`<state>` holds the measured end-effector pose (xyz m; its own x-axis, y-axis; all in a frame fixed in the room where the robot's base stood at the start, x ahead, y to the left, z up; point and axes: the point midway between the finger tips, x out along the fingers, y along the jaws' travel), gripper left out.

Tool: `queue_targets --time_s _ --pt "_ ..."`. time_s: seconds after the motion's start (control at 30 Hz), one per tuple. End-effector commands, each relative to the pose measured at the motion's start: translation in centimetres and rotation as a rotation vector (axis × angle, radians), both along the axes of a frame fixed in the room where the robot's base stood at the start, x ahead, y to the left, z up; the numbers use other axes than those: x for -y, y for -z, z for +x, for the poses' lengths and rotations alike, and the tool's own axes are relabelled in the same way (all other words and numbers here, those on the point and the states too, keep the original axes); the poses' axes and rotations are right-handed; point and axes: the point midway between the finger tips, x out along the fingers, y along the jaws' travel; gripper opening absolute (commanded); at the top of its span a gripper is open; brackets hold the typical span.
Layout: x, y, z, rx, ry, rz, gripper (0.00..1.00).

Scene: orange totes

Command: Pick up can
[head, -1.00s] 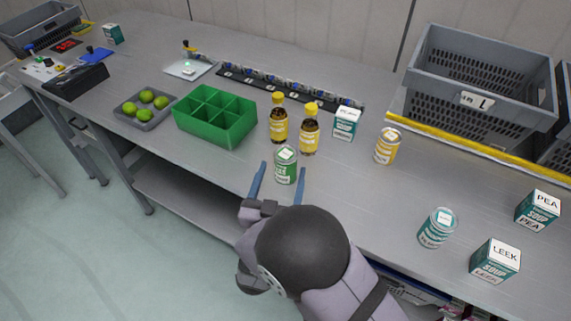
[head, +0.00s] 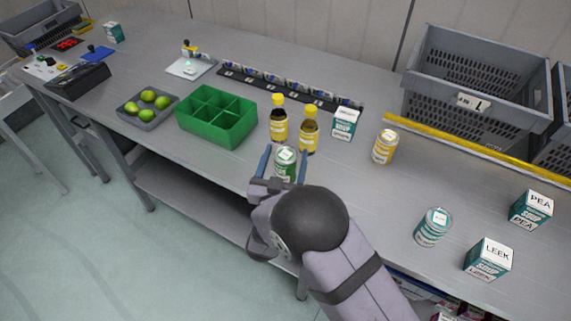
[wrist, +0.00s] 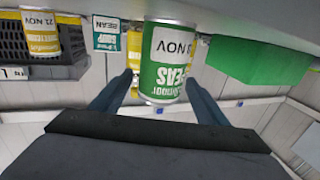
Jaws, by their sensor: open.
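A green and white can (head: 285,165) with a silver top stands upright near the front edge of the bench. Its label shows large in the wrist view (wrist: 168,65), upside down, with "PEAS" and "NOV" on it. My gripper (head: 284,162) is open, with one blue finger on each side of this can. In the wrist view my gripper (wrist: 160,80) shows a gap between the can and at least the left finger. The can's lower part is hidden by my arm in the head view. A yellow can (head: 385,146) and a teal can (head: 433,227) stand farther right.
Two yellow-labelled bottles (head: 279,124) (head: 309,129) stand just behind the green can. A green divided box (head: 217,133) is to the left, a soup carton (head: 344,123) to the right. More cartons (head: 488,259) stand far right. A grey crate (head: 475,100) is at the back right.

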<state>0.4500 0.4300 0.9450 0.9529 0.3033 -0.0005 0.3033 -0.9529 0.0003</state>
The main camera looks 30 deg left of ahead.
Motion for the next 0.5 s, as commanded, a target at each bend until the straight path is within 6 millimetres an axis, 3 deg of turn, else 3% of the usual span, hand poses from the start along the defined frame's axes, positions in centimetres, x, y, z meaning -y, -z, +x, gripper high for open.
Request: queue_targets --time_s 0.07,0.27,0.5 --pt "0.01 0.0 -0.02 0.0 0.0 0.0 0.63" --pt "0.01 -0.02 -0.03 0.0 0.0 0.0 0.16" --pt "-0.03 -0.18 -0.02 0.003 0.0 0.003 0.14"
